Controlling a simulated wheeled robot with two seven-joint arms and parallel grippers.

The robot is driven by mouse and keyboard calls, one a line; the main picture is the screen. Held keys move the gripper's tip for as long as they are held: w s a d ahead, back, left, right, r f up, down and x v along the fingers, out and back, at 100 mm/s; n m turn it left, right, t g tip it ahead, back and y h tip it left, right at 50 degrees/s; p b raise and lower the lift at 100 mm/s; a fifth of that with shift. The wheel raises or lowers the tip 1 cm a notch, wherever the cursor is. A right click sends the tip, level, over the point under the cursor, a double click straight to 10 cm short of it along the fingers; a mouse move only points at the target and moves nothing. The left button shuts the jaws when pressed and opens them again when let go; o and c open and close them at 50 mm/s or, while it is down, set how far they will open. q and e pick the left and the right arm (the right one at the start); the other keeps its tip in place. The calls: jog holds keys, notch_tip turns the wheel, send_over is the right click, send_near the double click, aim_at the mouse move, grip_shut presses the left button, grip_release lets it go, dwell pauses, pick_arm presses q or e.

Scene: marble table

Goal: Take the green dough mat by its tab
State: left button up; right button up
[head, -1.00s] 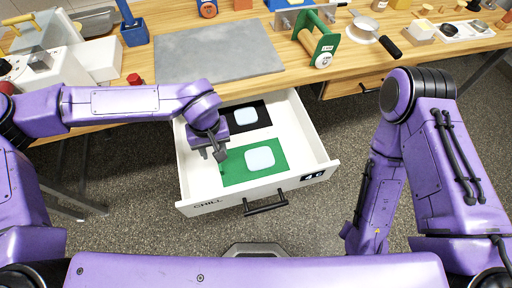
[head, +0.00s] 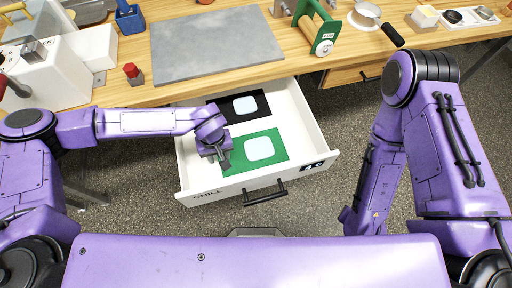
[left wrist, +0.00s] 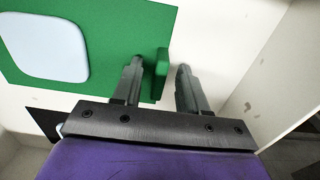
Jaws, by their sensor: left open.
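The green dough mat (head: 236,158) lies flat in the open white drawer, with a pale rounded dough square (head: 259,148) on it. Its upright green tab (left wrist: 161,75) stands at the mat's edge in the left wrist view. My left gripper (head: 224,163) is low in the drawer at the mat's left edge. In the left wrist view its fingers (left wrist: 160,70) are open, one on each side of the tab, with a gap visible on the right side. My right gripper is not in view; only my right arm shows.
A black mat (head: 226,103) with another pale square lies behind the green one. The drawer's front wall (head: 220,192), marked CHILL, and its side walls surround the mats. The wooden table with a grey slab (head: 215,45) is above and behind.

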pick_arm(q)
grip_shut()
